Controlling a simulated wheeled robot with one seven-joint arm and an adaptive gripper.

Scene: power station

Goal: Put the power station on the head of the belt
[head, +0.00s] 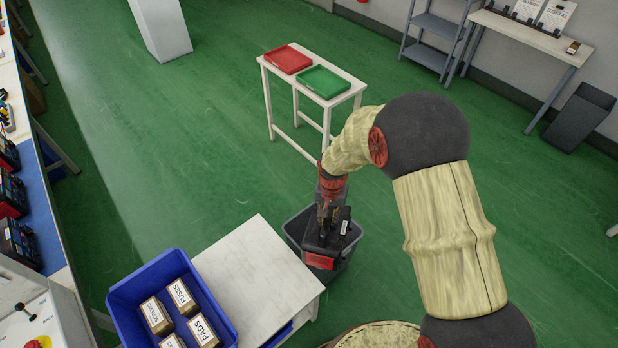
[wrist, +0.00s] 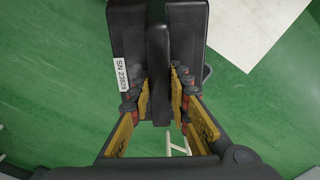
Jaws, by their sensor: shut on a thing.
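The power station (head: 321,243) is a black box with a red end face and a white label, seen near the middle of the head view. My gripper (head: 331,207) is shut on its raised handle from above. In the wrist view the power station (wrist: 125,45) fills the top centre, with its serial label at the left. The yellow-padded fingers of my gripper (wrist: 159,92) lie on both sides of the handle. A blue surface (head: 40,215) at the left edge, possibly the belt, carries several similar black and red units (head: 14,242).
A grey bin (head: 353,246) shows behind and below the held unit. A white table (head: 258,272) and a blue crate (head: 128,292) of labelled boxes stand to its left. A small table (head: 308,67) holds red and green trays. Green floor (head: 160,150) is clear between.

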